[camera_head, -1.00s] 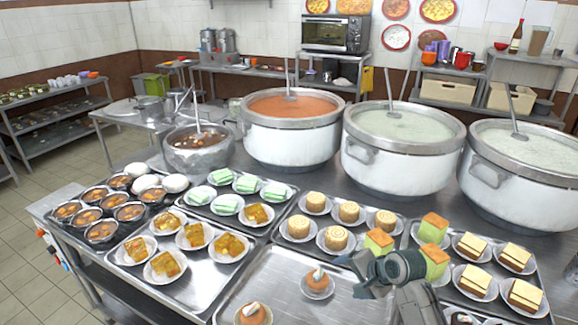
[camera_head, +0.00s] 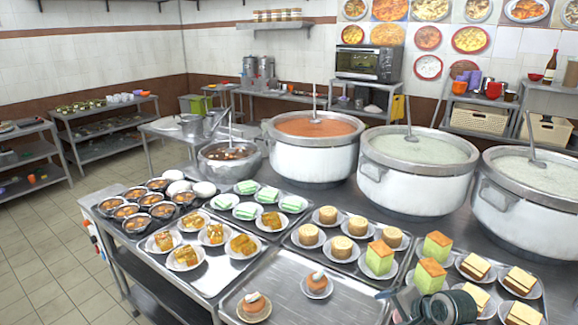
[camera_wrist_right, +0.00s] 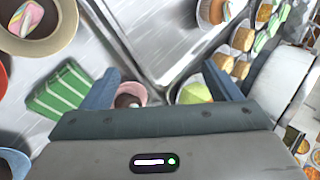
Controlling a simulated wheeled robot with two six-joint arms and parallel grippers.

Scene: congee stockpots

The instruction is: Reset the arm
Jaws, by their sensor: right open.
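My right gripper (camera_head: 392,297) shows at the bottom right of the head view, over the front of the counter near the trays. Its wrist and lower part are cut off by the frame edge. In the right wrist view its two blue fingers (camera_wrist_right: 165,86) are spread wide apart with nothing held between them. Below them are metal trays, a pink cup (camera_wrist_right: 140,90) with a dark filling, a green striped cake (camera_wrist_right: 62,92) and a pale green item (camera_wrist_right: 195,93). My left gripper is in no view.
Trays of small plates fill the counter front, with layered cakes (camera_head: 379,257), round pastries (camera_head: 342,246) and cupcakes (camera_head: 253,303). Large stockpots (camera_head: 312,158) and a smaller steel pot (camera_head: 229,172) with ladles stand behind. One front tray (camera_head: 290,275) is largely bare. Floor is clear at left.

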